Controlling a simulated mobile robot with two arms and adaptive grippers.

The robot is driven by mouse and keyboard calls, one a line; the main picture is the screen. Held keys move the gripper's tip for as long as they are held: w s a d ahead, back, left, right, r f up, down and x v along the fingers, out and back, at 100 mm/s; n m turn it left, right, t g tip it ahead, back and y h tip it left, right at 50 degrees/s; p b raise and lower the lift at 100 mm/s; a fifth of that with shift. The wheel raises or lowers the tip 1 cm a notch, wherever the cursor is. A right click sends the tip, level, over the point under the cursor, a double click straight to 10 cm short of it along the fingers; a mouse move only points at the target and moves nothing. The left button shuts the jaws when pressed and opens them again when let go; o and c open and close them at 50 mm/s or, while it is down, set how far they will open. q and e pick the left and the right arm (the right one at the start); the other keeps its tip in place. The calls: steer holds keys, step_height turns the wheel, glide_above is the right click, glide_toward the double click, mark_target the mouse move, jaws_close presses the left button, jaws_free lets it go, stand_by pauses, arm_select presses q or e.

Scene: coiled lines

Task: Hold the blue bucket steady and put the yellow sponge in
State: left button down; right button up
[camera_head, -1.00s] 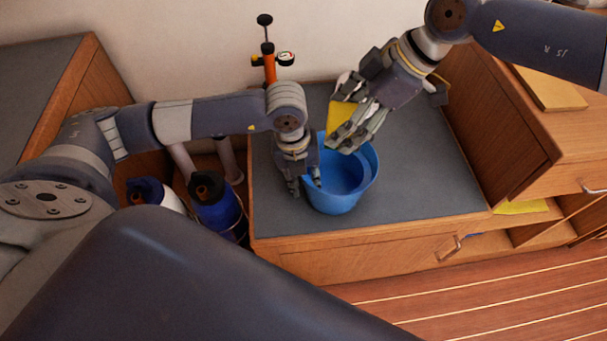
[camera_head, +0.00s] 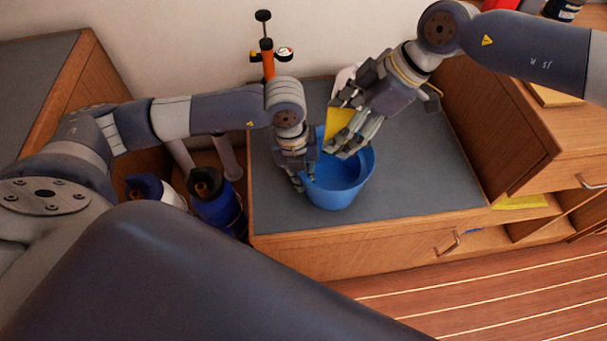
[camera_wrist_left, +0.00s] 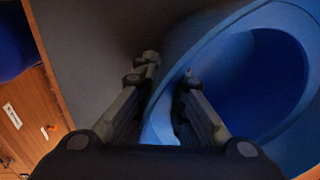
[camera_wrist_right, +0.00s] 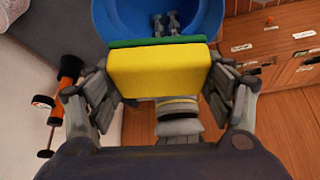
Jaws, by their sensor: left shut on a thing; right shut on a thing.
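The blue bucket (camera_head: 345,185) stands upright on the grey counter top. It also shows in the left wrist view (camera_wrist_left: 185,65) and the right wrist view (camera_wrist_right: 105,15). My left gripper (camera_head: 303,182) is shut on the bucket's left rim, one finger outside and one inside, as the left wrist view shows (camera_wrist_left: 168,80). My right gripper (camera_head: 345,140) is shut on the yellow sponge (camera_head: 338,122), which has a green layer along one face. In the right wrist view the sponge (camera_wrist_right: 160,72) sits between the fingers, over the bucket's opening. The bucket's floor is partly hidden.
An orange pump with a gauge (camera_head: 267,62) stands behind at the wall. Several bottles, one blue (camera_head: 215,200), stand left of the counter. A wooden cabinet (camera_head: 495,125) rises on the right. The counter (camera_head: 430,180) is clear right of the bucket.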

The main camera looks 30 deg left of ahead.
step_height(320, 180, down, 10)
steer(key=shift+f, duration=0.2)
stand_by(1.0)
steer(key=o, duration=1.1)
steer(key=shift+d+r, duration=0.1)
steer(key=v, duration=1.1)
steer(key=shift+w+d+r, duration=0.1)
steer(key=shift+d+r, duration=0.1)
steer(key=shift+r, duration=0.15)
arm_select(q)
steer(key=c, duration=1.6)
jaws_free()
